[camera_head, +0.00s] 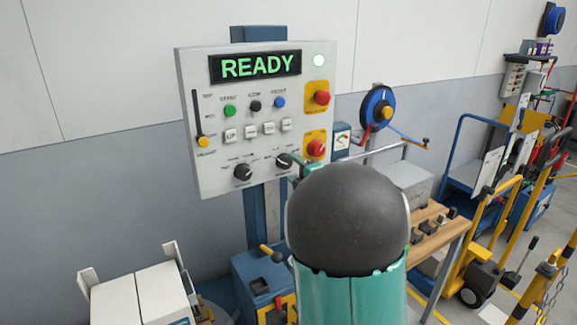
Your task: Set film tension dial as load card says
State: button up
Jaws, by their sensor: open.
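A pale control panel (262,115) on a blue post shows a lit green READY display (255,66). Two black dials sit low on it: a left dial (243,172) and a right dial (283,161). Their small labels are too blurred to read, so I cannot tell which is film tension. My gripper (293,171) is at the right dial, its teal fingers partly showing and open. The rest is hidden behind my dark, round arm joint. I cannot tell whether the fingers touch the dial. I cannot make out a load card.
The panel also has two red buttons (322,97) on yellow plates, small coloured buttons, white keys and a yellow-tipped slider (203,142). White cartons (140,298) stand at lower left. A wooden bench (440,236), yellow hand trucks and a blue cart stand at right.

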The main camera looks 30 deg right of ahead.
aim_at(285, 162)
jog(key=w, duration=0.3)
jog(key=shift+w+d, duration=0.1)
jog(key=shift+w, duration=0.15)
jog(key=shift+c, duration=0.4)
jog(key=c, duration=0.9)
jog(key=shift+m, duration=3.9)
